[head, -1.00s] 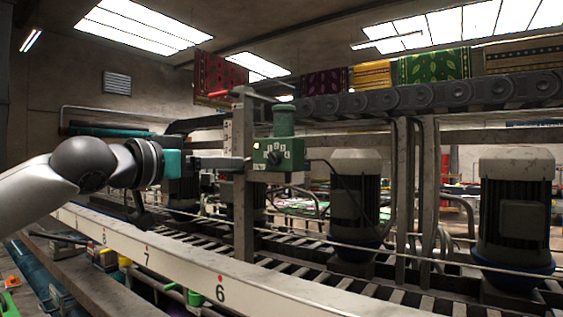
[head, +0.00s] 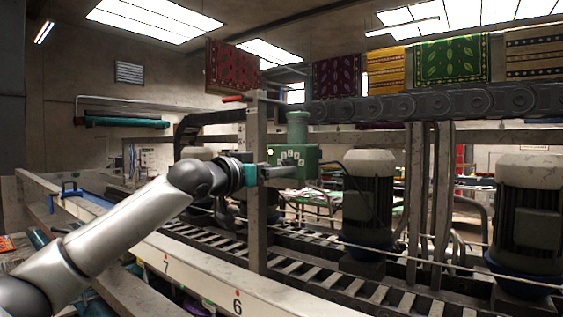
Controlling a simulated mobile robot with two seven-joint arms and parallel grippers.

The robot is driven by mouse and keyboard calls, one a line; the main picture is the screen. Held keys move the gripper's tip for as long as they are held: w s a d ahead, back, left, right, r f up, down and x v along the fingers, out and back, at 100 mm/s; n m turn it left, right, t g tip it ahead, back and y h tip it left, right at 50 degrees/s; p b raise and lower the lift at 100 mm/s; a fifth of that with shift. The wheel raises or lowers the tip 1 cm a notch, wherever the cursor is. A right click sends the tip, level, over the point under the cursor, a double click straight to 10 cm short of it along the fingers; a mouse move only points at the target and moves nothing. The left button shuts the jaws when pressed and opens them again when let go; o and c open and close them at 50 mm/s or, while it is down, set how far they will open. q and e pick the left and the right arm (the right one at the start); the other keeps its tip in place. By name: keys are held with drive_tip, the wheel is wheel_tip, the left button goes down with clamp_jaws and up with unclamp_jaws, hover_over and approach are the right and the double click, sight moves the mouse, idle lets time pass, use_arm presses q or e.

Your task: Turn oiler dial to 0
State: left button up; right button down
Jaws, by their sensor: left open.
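The oiler is a green box (head: 311,154) with a green cylinder (head: 297,126) on top, fixed beside an upright grey post at the middle of the head view. Its front face carries a row of small pale number plates (head: 292,155) and a yellow spot at its left edge. My left gripper (head: 292,172) is open, with its fingers pointing right at the lower front of the box. The fingers cover the place of the dial, so its setting is hidden. I cannot tell whether they touch it. My right gripper is not in view.
The grey post (head: 256,200) stands right behind my left wrist. A pale rail (head: 200,280) with numbers runs along the front of the machine. A motor (head: 368,205) stands right of the oiler, and a cable hangs between them. A red-handled lever (head: 234,99) sits above.

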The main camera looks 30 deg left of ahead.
use_arm(q)
drive_tip(key=shift+w+d+p, duration=0.1)
drive_tip(key=shift+w+p, duration=0.25)
drive_tip(key=shift+w, duration=0.95)
clamp_jaws()
